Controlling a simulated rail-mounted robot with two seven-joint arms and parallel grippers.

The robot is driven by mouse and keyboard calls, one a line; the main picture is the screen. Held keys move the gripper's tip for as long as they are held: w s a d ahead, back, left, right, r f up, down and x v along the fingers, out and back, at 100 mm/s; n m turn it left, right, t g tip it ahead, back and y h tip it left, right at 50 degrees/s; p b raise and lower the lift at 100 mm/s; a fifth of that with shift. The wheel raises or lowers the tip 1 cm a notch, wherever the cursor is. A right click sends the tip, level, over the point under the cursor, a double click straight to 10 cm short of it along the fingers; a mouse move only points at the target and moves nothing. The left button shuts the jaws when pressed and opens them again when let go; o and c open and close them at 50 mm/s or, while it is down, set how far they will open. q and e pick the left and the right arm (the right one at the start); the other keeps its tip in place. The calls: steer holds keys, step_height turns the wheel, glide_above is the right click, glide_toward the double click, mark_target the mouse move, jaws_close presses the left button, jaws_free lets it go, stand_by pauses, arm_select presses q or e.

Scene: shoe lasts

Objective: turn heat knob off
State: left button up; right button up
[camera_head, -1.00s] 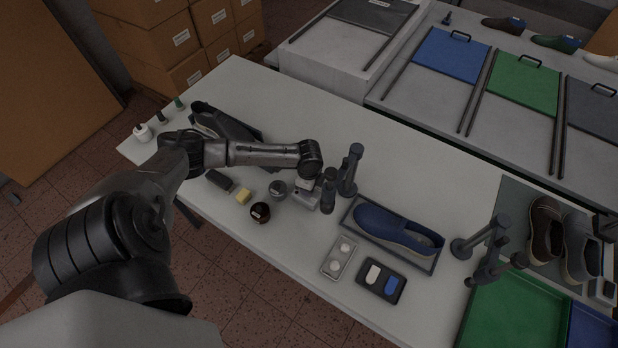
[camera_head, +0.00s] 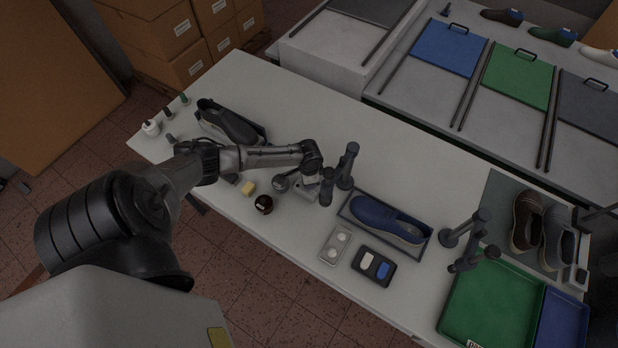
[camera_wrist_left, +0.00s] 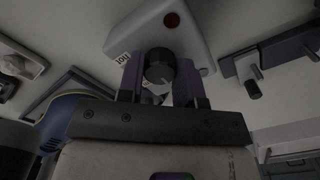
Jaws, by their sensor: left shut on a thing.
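The heat knob (camera_wrist_left: 160,66) is a dark round knob on a pale box (camera_wrist_left: 185,38) with a red round light, seen in the left wrist view. My left gripper (camera_wrist_left: 159,78) has one finger on each side of the knob and is shut on it. In the head view my left gripper (camera_head: 311,178) points down at the pale box (camera_head: 303,193), which stands on the table and is partly hidden by the wrist. The knob itself is hidden there. The knob's marking cannot be read clearly. My right gripper is not in view.
Dark posts (camera_head: 347,166) stand close right of the box. A blue shoe (camera_head: 387,218) lies in a tray beyond them. A yellow block (camera_head: 249,188) and a dark red-brown jar (camera_head: 264,204) are to the left. The table's back middle (camera_head: 330,115) is clear.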

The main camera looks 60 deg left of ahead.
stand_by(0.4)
arm_select(q)
steer(key=o, duration=0.9)
steer(key=shift+o, duration=0.2)
steer(key=shift+r, duration=0.1)
step_height(320, 180, up, 14)
stand_by(0.4)
